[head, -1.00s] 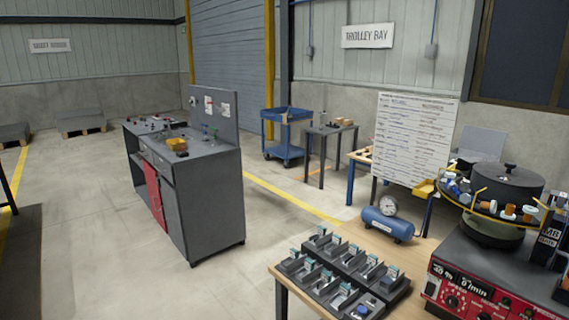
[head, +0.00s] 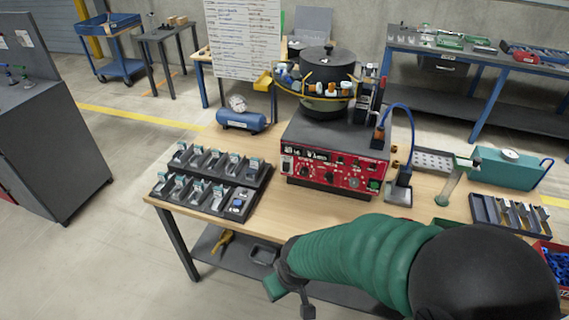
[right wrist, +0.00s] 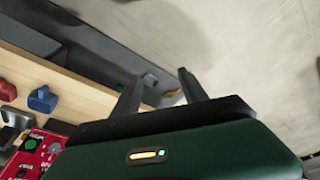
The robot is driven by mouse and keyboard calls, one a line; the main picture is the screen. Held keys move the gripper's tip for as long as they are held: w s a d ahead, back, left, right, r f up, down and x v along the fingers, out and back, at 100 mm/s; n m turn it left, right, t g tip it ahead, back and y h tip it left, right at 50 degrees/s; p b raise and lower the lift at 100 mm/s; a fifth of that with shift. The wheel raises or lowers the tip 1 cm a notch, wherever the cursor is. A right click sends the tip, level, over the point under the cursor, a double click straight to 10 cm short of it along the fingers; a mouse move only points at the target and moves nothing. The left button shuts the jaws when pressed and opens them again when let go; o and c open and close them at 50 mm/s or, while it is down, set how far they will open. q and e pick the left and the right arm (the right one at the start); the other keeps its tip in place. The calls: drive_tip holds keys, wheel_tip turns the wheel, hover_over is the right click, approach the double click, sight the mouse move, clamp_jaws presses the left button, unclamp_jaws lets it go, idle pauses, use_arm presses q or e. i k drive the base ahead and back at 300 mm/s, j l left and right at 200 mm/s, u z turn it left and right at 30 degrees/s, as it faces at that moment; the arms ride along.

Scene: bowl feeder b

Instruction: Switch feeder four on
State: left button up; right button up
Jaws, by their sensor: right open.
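A bowl feeder stands on the wooden bench, with a dark lidded bowl (head: 328,68) above a red control panel (head: 332,170). The panel carries a display, several knobs and a green button (head: 374,184); no feeder number is readable. A corner of the red panel (right wrist: 35,155) with a green button (right wrist: 30,143) shows in the right wrist view. My right gripper (head: 288,297) is in front of the bench, below and left of the panel and apart from it. In the right wrist view its two fingers (right wrist: 160,90) are spread and empty. My left gripper is out of view.
A black rack of small switch-like units (head: 210,182) lies left of the feeder, beside a blue tank with a gauge (head: 240,121).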

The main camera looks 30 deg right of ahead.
sight(286, 168)
drive_tip(key=i+j+z, duration=0.4)
drive_tip(key=j, duration=0.25)
drive_tip(key=i+j+z, duration=0.2)
drive_tip(key=j, duration=0.2)
